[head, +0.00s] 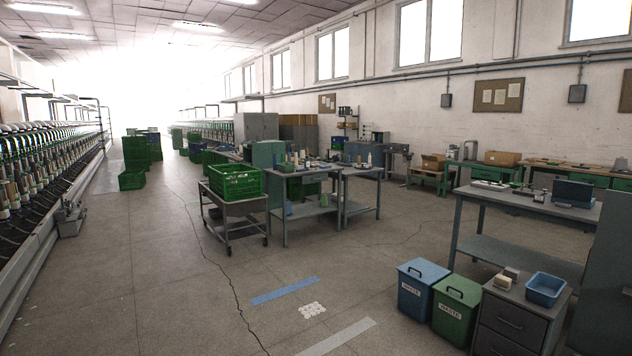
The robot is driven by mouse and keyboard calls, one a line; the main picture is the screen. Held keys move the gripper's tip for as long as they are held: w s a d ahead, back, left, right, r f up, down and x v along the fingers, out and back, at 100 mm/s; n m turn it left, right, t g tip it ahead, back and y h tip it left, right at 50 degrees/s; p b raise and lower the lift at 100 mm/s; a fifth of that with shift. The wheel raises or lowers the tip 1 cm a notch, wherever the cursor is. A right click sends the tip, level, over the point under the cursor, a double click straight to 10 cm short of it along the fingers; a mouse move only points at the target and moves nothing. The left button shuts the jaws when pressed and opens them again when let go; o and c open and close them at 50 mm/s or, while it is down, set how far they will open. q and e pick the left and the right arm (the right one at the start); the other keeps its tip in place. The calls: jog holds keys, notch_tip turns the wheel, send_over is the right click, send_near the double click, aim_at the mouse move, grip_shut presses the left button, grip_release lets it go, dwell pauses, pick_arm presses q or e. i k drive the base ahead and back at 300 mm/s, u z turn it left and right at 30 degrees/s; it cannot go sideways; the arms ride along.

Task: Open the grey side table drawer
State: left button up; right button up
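The grey side table (564,309) stands at the bottom right, cut off by the lower picture edge. Its upper drawer (524,331) has a bar handle on the front and looks closed. A second drawer front (488,342) shows partly below it, and it also looks closed. A blue tray (545,291) and small boxes (503,283) sit on the table's top. Neither of my grippers is in view.
Blue (412,303) and green (452,318) waste bins stand left of the side table. A workbench (500,250) is behind it and a tall grey panel (605,275) is at its right. A cart (235,209) with a green crate stands mid-room. Open floor lies at the left front.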

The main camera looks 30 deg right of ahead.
aim_at(317, 176)
jog(key=z, duration=0.1)
jog(key=i, duration=0.7)
jog(key=z, duration=0.5)
jog(key=i, duration=2.45)
jog(key=z, duration=0.75)
jog(key=i, duration=2.95)
jog(key=z, duration=0.3)
jog(key=i, duration=2.4)
jog(key=u, duration=0.05)
